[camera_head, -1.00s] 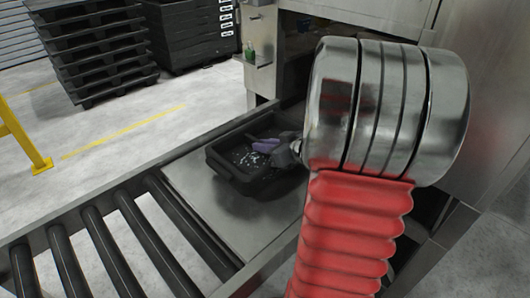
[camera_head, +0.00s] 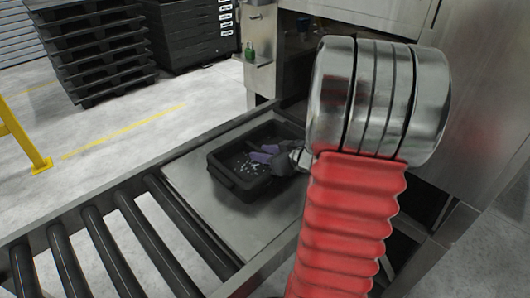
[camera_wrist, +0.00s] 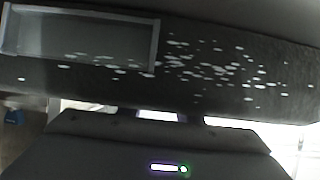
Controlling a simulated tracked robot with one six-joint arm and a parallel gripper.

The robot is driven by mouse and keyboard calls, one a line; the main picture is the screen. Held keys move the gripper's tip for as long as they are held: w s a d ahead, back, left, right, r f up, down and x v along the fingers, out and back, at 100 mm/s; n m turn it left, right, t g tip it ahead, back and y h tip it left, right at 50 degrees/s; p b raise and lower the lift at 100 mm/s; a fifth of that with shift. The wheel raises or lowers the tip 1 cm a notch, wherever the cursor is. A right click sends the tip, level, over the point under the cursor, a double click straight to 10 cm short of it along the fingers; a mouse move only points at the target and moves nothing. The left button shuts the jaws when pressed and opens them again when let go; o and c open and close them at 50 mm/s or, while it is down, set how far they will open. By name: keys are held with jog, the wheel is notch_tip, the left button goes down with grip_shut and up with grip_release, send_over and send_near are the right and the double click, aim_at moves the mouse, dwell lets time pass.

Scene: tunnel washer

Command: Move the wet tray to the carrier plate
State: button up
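The wet tray (camera_head: 238,182) is black, with white droplets inside, and is over a flat metal plate (camera_head: 212,205) between the rollers and the machine opening. I cannot tell whether this is the carrier plate or whether the tray touches it. My gripper (camera_head: 266,153) has purple fingers at the tray's far right side, overlapping its inside. In the wrist view the speckled tray (camera_wrist: 225,75) fills the upper part, very close. The purple finger parts of my gripper (camera_wrist: 160,116) show apart below it; their tips are hidden, so their grip is unclear.
A roller conveyor (camera_head: 110,255) runs along the lower left. The metal machine housing (camera_head: 480,130) stands at the right. Black stacked pallets (camera_head: 100,55) and a black crate (camera_head: 195,35) stand at the back. A yellow rail (camera_head: 22,140) is at the left; the floor between is clear.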

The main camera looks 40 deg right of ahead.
jog(key=shift+r, duration=0.1)
jog(key=shift+s+r, duration=0.1)
jog(key=shift+s, duration=0.05)
jog(key=v, duration=1.1)
jog(key=shift+s, duration=0.35)
jog(key=shift+w+r, duration=0.1)
jog(key=shift+r, duration=0.05)
dwell(0.4)
